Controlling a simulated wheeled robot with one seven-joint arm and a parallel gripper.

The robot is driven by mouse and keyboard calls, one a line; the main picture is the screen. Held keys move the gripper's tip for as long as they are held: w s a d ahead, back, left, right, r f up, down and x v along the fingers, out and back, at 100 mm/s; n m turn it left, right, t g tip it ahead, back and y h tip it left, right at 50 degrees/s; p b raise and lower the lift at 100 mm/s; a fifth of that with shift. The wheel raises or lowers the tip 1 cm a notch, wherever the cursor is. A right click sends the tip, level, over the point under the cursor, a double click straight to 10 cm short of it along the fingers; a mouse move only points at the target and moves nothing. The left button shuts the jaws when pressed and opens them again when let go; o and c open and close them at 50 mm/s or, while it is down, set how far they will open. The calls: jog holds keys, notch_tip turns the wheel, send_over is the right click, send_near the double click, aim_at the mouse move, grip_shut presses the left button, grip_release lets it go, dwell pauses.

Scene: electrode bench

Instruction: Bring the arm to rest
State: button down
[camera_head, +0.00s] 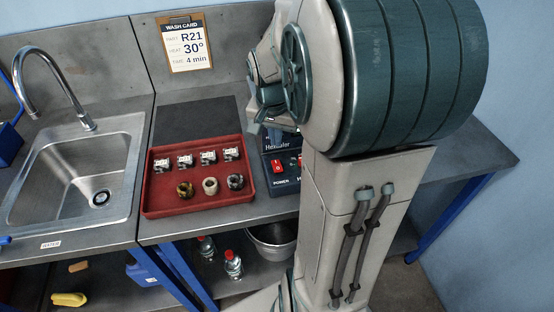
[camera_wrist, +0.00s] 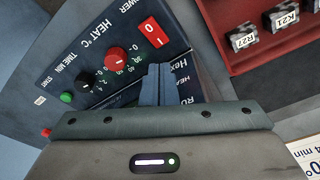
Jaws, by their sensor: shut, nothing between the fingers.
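The panel has a red power switch (camera_wrist: 151,33), a red heat knob (camera_wrist: 115,58), a black time knob (camera_wrist: 84,78) and a green start button (camera_wrist: 67,97). In the head view only part of the unit (camera_head: 280,183) shows beside my arm.
A red tray (camera_head: 165,206) left of the unit holds several labelled blocks (camera_head: 208,157) and three round pieces (camera_head: 210,186). Further left is a sink (camera_head: 85,170) with a tall tap (camera_head: 62,80). A wash card (camera_head: 186,43) stands behind. Bottles (camera_head: 233,265) and a bucket (camera_head: 270,240) are below.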

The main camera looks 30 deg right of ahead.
jog(key=shift+r, duration=0.45)
jog(key=s+a+r+n+t+y, duration=0.1)
jog(key=s+a+r+n, duration=0.2)
jog(key=s+a+n, duration=0.6)
jog(key=s+a, duration=0.3)
jog(key=shift+s+t, duration=0.4)
jog(key=shift+d+r, duration=0.1)
